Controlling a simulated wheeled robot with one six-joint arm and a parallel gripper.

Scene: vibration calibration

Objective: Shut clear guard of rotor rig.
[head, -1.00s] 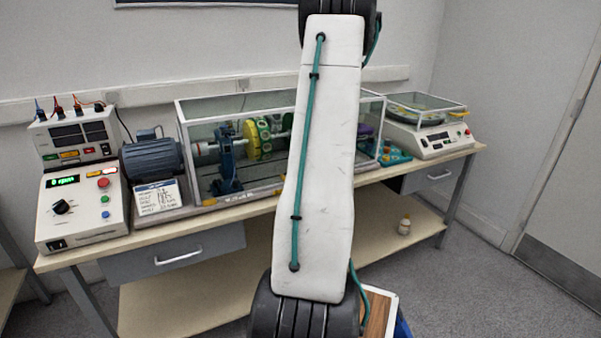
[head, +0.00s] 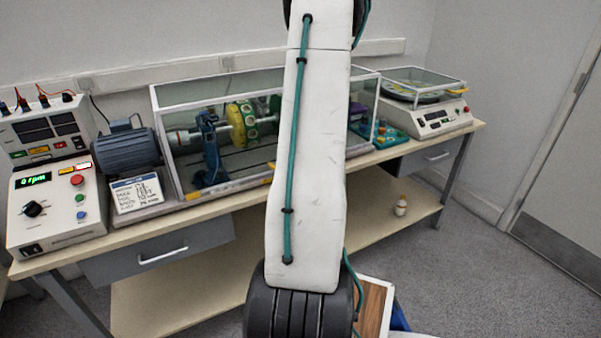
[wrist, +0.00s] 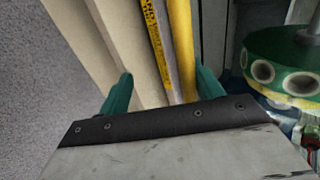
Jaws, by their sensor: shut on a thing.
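The clear guard (head: 200,93) is a white-framed transparent box over the rotor rig on the bench. Its lower front edge appears down at the rig base, though my arm covers part of it. Inside are a green and yellow rotor disc (head: 241,126) and a blue bearing stand (head: 210,150). The disc also shows at the right of the wrist view (wrist: 285,65). My gripper (wrist: 162,92) has its teal fingers on either side of a yellow bar (wrist: 181,45) at the rig's front edge and is shut on it. In the head view, my arm hides the gripper.
A control box (head: 55,215) reading 0 rpm and a blue motor (head: 127,150) stand left of the guard. A balance-like instrument (head: 435,115) with a clear cover stands right. Drawers hang under the bench (head: 205,218).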

